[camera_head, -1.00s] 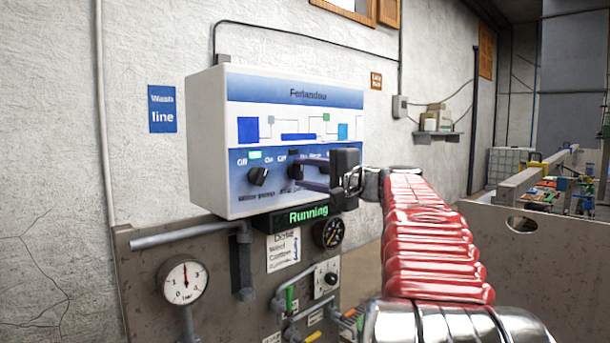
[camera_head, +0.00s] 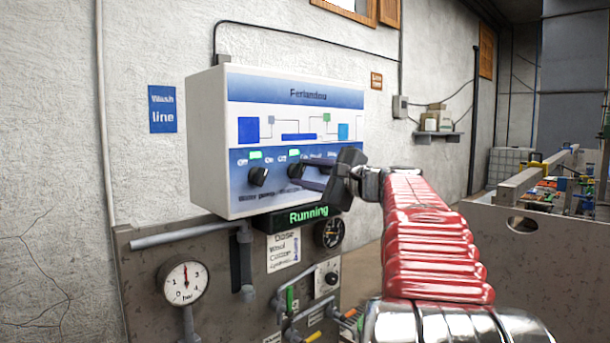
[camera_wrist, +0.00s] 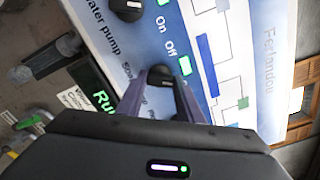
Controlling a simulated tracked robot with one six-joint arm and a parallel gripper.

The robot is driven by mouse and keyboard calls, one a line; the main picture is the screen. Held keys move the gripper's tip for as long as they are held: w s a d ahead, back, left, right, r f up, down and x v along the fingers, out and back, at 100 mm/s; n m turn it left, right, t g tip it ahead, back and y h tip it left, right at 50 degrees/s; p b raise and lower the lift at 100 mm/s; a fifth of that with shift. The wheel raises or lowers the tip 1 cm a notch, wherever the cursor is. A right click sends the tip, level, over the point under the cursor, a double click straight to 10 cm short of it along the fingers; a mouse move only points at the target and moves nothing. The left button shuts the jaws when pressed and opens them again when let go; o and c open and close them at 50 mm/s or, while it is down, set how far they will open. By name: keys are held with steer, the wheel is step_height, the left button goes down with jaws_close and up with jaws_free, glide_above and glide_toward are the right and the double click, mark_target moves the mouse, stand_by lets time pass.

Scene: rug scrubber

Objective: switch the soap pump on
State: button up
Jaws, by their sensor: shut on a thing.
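The soap pump knob (camera_wrist: 160,74) is a small black rotary knob on the white and blue control box (camera_head: 205,140). My gripper (camera_head: 297,175) reaches it from the right. In the wrist view, the fingers of my gripper (camera_wrist: 160,86) are shut on the knob, one on each side. The wrist is tilted. A green lamp (camera_head: 294,153) is lit above the soap pump knob, and it also shows in the wrist view (camera_wrist: 185,65). My fingers partly hide the knob and its label in the head view.
The water pump knob (camera_head: 258,176) is to the left, under another lit green lamp (camera_head: 256,155). A green "Running" display (camera_head: 308,215) sits below the box. A gauge (camera_head: 183,281) and pipes are on the panel beneath.

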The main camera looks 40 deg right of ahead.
steer(key=shift+d+f, duration=0.1)
steer(key=shift+f, duration=0.25)
steer(key=o, duration=1.1)
steer(key=shift+r, duration=0.2)
steer(key=shift+c, duration=0.2)
steer(key=s, duration=1.3)
steer(key=shift+s+d, duration=0.15)
steer(key=shift+s, duration=0.25)
steer(key=s, duration=0.9)
